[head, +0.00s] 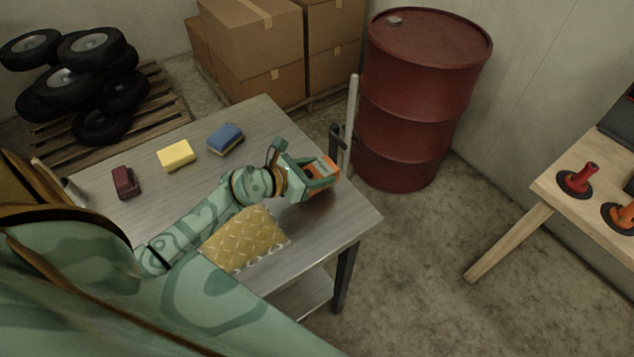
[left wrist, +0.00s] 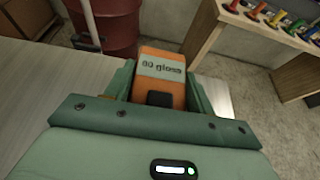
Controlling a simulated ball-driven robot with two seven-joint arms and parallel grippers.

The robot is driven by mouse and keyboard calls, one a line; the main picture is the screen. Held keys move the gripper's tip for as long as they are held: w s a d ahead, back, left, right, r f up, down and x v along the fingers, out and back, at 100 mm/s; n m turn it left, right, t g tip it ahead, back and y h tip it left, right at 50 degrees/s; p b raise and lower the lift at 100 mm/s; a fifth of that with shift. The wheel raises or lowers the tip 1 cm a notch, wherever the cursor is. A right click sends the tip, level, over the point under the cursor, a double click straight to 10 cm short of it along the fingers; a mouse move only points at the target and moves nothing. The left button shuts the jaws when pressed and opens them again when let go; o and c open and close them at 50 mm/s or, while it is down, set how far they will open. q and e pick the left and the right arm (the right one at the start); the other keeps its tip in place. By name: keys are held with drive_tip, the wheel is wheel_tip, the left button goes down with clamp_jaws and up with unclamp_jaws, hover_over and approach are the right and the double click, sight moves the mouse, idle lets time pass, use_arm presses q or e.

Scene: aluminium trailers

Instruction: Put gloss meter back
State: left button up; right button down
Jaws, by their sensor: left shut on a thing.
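The gloss meter is an orange block with a grey label reading "60 gloss" in the left wrist view (left wrist: 162,68). In the head view its orange body (head: 325,172) shows at the right end of the metal table (head: 345,222). My left gripper (head: 318,177) is shut on the gloss meter, with a green finger on each side of it. It also shows in the left wrist view (left wrist: 160,90). The meter is over the table near its right edge; I cannot tell whether it touches the top. My right gripper is not in view.
A yellow padded packet (head: 243,240), a yellow sponge (head: 176,155), a blue sponge (head: 225,139) and a dark red object (head: 126,182) lie on the table. A red drum (head: 415,105) stands behind its right end. A wooden bench (head: 566,207) with coloured-handled tools is at right.

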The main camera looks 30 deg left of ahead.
use_arm(q)
wheel_tip(320, 180, down, 3)
drive_tip(key=shift+f+b, duration=0.1)
drive_tip(key=shift+b, duration=0.5)
drive_tip(key=o, duration=1.2)
